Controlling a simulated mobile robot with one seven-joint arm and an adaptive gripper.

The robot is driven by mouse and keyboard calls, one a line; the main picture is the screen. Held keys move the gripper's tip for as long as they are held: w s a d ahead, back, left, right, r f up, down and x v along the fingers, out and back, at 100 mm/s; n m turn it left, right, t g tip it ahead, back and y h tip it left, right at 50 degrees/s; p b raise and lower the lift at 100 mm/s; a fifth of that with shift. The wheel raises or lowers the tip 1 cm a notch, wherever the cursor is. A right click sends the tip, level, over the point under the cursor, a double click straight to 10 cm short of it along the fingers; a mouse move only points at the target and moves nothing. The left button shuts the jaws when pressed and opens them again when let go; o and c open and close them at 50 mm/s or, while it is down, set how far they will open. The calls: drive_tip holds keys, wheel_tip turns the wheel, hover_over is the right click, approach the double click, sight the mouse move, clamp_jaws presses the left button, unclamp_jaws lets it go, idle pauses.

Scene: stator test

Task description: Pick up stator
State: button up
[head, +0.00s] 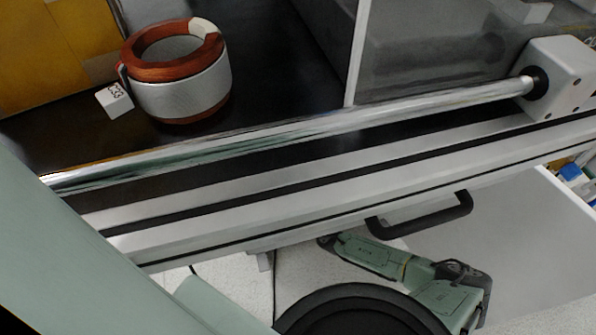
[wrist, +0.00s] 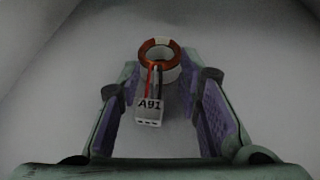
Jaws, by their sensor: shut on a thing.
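In the wrist view, a stator (wrist: 160,66) with a copper-coloured winding, a white body and a white connector marked A91 (wrist: 149,112) sits between the tips of my gripper (wrist: 159,78). The purple-padded fingers lie on its left and right, and my gripper is shut on it. The connector hangs toward the camera on dark and red wires. In the head view, another stator (head: 182,85) with a copper winding, a grey band and a white tag marked C33 (head: 115,100) stands on a black surface.
A shiny metal rail (head: 300,128) runs along the front edge of the black surface (head: 275,70). A yellow box (head: 55,50) stands at the left. A white drawer (head: 515,245) with a black handle (head: 425,215) is below. The wrist view has plain grey surroundings.

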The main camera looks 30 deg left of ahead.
clamp_jaws()
idle(0.4)
drive_tip(key=shift+r+p, duration=0.35)
drive_tip(key=shift+r, duration=0.2)
drive_tip(key=r, duration=0.1)
drive_tip(key=r+p, duration=0.1)
drive_tip(key=shift+d+r, duration=0.3)
drive_tip(key=shift+d, duration=0.05)
drive_tip(key=d, duration=0.4)
drive_tip(key=s+d+b, duration=0.1)
drive_tip(key=d, duration=0.4)
drive_tip(key=d+r+b, duration=0.1)
drive_tip(key=d, duration=0.3)
drive_tip(key=shift+s+d, duration=0.25)
drive_tip(key=shift+s, duration=0.1)
drive_tip(key=shift+s+d+r+b, duration=0.1)
drive_tip(key=shift+s+d+b, duration=0.1)
drive_tip(key=shift+d, duration=0.25)
drive_tip(key=shift+s+d+b, duration=0.1)
drive_tip(key=shift+d+b, duration=0.1)
drive_tip(key=shift+d, duration=0.2)
